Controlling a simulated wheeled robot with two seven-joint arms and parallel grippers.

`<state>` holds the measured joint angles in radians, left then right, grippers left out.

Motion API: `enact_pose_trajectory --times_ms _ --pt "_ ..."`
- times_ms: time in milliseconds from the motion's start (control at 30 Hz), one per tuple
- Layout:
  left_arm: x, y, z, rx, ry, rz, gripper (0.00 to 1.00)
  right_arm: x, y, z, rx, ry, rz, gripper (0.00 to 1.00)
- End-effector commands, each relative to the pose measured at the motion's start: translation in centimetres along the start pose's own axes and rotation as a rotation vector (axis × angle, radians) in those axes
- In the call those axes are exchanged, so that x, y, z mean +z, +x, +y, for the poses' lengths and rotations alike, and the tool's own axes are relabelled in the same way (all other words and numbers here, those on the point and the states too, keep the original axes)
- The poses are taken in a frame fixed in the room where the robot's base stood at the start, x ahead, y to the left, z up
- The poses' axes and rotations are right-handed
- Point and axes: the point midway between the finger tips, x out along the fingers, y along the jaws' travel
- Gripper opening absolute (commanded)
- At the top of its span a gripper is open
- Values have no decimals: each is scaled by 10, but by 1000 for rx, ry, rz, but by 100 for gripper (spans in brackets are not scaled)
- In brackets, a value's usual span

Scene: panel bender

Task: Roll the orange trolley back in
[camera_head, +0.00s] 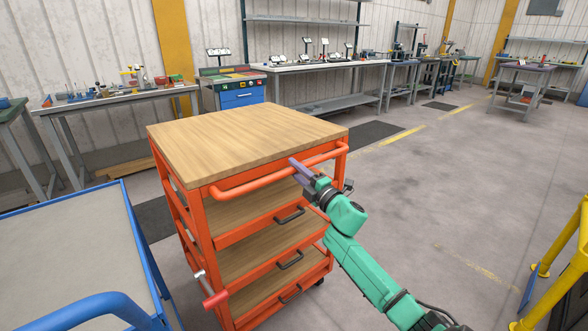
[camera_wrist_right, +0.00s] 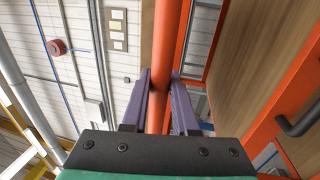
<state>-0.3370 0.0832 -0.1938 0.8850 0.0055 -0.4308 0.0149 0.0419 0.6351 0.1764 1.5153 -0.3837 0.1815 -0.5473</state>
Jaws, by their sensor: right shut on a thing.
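The orange trolley (camera_head: 250,187) stands in front of me, with a wooden top (camera_head: 245,138) and several drawers with dark handles. An orange push bar (camera_head: 255,183) runs along its near upper edge. My right gripper (camera_head: 296,167) is shut on this bar, toward its right part. In the right wrist view the two purple fingers (camera_wrist_right: 158,100) sit on either side of the orange bar (camera_wrist_right: 166,50). My left gripper is not in view.
A blue-framed cart (camera_head: 75,245) stands close on the left. Workbenches (camera_head: 330,65) line the back wall, with a blue drawer cabinet (camera_head: 240,92) behind the trolley. A yellow rail (camera_head: 560,265) is at the right. The floor (camera_head: 430,165) right of the trolley is clear.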

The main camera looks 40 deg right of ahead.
Motion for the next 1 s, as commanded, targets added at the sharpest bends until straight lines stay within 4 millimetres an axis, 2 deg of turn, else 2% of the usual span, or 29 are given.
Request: enact_pose_trajectory --times_ms 400,433,467,500,833,1000 --pt "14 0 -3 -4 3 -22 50 1 0 0 0 1 -3 0" --pt "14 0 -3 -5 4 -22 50 1 0 1 0 1 -3 39" --pt "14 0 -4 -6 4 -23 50 1 0 1 0 1 -3 50" --pt "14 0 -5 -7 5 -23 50 1 0 1 0 1 -3 57" --pt "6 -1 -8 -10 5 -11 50 0 -2 0 -1 1 -2 57" --pt "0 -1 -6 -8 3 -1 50 0 -21 -2 -4 3 -1 57"
